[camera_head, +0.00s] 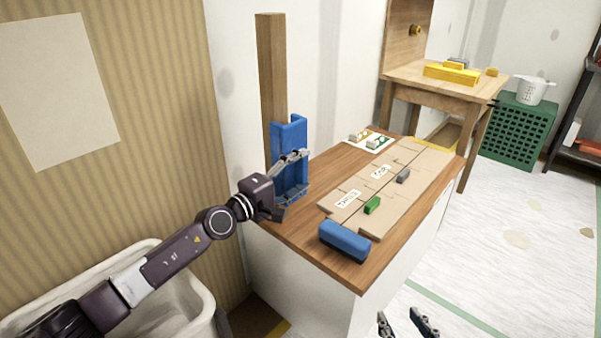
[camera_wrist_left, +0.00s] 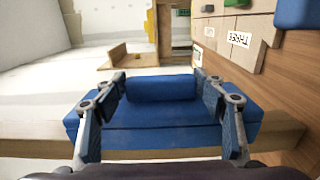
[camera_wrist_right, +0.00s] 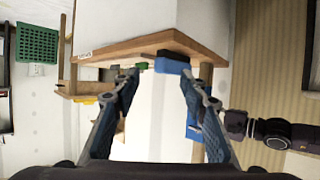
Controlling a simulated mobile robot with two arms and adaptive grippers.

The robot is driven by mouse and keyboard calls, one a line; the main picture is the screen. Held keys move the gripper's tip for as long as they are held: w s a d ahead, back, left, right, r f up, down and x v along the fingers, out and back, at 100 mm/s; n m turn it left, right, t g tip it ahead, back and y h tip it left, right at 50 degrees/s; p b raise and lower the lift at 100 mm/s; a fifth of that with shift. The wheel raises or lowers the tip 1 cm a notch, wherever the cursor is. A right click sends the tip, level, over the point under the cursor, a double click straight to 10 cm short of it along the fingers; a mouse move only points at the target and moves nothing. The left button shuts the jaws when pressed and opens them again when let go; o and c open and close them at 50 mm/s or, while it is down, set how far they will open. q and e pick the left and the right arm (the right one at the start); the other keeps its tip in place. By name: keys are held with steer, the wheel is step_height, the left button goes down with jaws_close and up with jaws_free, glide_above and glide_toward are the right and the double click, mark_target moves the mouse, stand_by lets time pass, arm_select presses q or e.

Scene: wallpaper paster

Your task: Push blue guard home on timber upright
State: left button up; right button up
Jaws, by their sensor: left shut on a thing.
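The timber upright (camera_head: 271,70) stands vertical at the table's back left corner, against the wall. The blue guard (camera_head: 291,133) is upright against its lower part; whether it is fully seated I cannot tell. My left gripper (camera_head: 291,178) is shut on the guard's front. In the left wrist view its fingers (camera_wrist_left: 161,95) sit either side of the raised blue grip of the guard (camera_wrist_left: 160,130), with the timber (camera_wrist_left: 285,133) running behind. My right gripper (camera_wrist_right: 158,80) is open and empty, off the table's front; its tips (camera_head: 407,324) show at the head view's bottom edge.
A second blue block (camera_head: 344,241) lies at the wooden table's (camera_head: 300,240) front edge. Jointed tan boards (camera_head: 408,173) with a green block (camera_head: 372,205) and a grey block (camera_head: 403,176) cover the middle. A white bin (camera_head: 150,256) stands below my left arm.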

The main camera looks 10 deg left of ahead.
steer(key=shift+w+a+r, duration=0.1)
steer(key=shift+w+r, duration=0.05)
steer(key=shift+r, duration=0.1)
steer(key=shift+r, duration=0.1)
arm_select(q)
steer(key=shift+a, duration=0.1)
arm_select(e)
steer(key=shift+w+r+t, duration=0.15)
steer(key=shift+r+t, duration=0.05)
steer(key=shift+t, duration=0.1)
steer(key=shift+a+r, duration=0.1)
arm_select(q)
steer(key=shift+w, duration=0.1)
arm_select(e)
steer(key=shift+w+a+r+t, duration=0.15)
steer(key=shift+w+r+t, duration=0.15)
steer(key=shift+r, duration=0.3)
arm_select(q)
steer(key=shift+a+b, duration=0.15)
steer(key=shift+b, duration=0.25)
arm_select(e)
steer(key=shift+w+a+r+t+y, duration=0.1)
steer(key=shift+w+r+t+y, duration=0.1)
steer(key=shift+r, duration=0.15)
steer(key=shift+w+a+r+t+y, duration=0.1)
steer(key=shift+r+t, duration=0.1)
steer(key=shift+r, duration=0.1)
steer(key=shift+r, duration=0.1)
